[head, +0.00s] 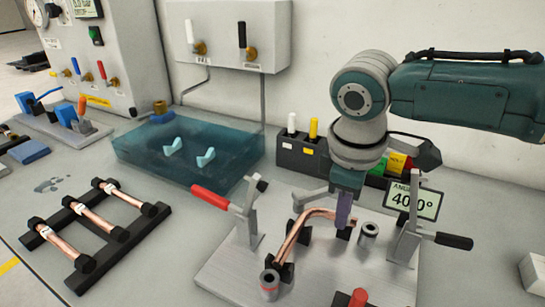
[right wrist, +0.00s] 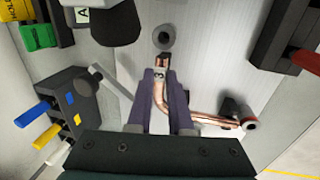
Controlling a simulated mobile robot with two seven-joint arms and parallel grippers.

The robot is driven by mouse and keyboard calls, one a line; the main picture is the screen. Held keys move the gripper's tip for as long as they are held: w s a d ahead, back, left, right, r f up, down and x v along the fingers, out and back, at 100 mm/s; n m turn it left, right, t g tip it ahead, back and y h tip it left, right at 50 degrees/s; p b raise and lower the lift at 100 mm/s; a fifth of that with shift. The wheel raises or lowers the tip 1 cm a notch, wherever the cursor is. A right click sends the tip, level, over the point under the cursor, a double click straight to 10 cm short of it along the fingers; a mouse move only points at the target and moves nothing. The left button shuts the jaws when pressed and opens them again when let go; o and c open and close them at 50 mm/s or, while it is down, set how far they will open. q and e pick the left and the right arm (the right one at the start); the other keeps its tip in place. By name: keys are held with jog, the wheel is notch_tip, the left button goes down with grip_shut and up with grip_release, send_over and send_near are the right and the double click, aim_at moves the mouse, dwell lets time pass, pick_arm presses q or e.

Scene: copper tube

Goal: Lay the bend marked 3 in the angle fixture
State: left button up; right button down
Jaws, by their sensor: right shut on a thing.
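The copper bend (head: 310,217) is over the metal plate of the angle fixture (head: 228,268), its two legs near dark support blocks (head: 285,270). Whether it rests fully in the blocks is unclear. In the right wrist view the bend (right wrist: 160,97) carries a small dark mark that looks like a 3. My right gripper (head: 343,212) points down at the bend's right leg and is shut on it. The wrist view shows its purple fingers (right wrist: 165,95) on both sides of the tube. My left gripper is not in view.
Toggle clamps with a red handle (head: 210,197) and a black handle (head: 454,240) stand beside the fixture. An angle display (head: 414,202) is behind it. A rack (head: 85,262) with three straight tubes lies left. A blue water bath (head: 190,150) stands behind.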

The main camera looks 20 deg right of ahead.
jog(key=shift+f, duration=0.25)
dwell(0.3)
jog(key=c, duration=0.7)
grip_release()
jog(key=shift+c, duration=0.2)
notch_tip(320, 180, up, 10)
jog(key=s+a+p, duration=0.1)
jog(key=shift+a+p, duration=0.2)
jog(key=shift+p, duration=0.1)
jog(key=shift+s+f, duration=0.1)
jog(key=shift+s, duration=0.05)
